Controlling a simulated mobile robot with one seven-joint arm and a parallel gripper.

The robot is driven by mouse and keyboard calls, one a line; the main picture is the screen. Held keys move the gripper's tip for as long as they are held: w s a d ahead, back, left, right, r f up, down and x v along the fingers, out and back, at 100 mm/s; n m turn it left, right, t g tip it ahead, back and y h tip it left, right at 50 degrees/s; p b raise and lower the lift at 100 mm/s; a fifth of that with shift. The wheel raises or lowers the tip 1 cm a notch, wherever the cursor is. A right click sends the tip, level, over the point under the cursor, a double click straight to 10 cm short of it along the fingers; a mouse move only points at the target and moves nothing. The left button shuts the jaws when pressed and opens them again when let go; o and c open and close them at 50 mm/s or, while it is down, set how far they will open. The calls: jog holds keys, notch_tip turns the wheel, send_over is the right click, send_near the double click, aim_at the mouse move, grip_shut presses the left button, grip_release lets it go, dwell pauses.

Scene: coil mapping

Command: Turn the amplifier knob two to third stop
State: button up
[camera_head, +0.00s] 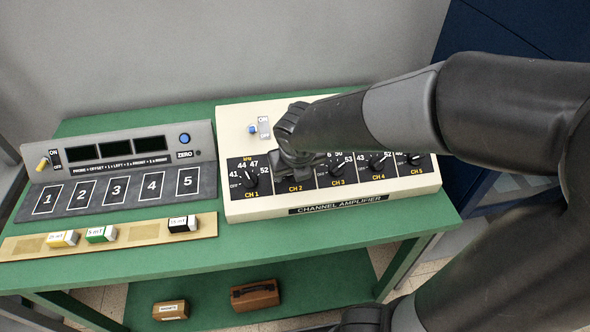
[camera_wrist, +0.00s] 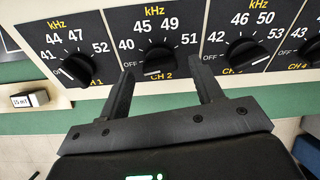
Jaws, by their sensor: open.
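The cream channel amplifier (camera_head: 330,205) stands on the green table with a row of black knobs along its front panel. My gripper (camera_wrist: 161,70) is open and empty, one finger on each side of this knob's lower part in the picture. Contact is not clear. In the head view my gripper (camera_head: 298,170) hides the knob.
The CH 1 knob (camera_wrist: 75,70) and CH 3 knob (camera_wrist: 245,55) lie close on either side. A grey probe unit (camera_head: 120,160) stands to the left. A wooden strip (camera_head: 145,231) with small labelled blocks lies in front of it.

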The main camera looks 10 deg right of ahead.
jog(key=shift+w+f, duration=0.2)
jog(key=shift+f, duration=0.2)
jog(key=shift+c, duration=0.3)
jog(key=c, duration=0.9)
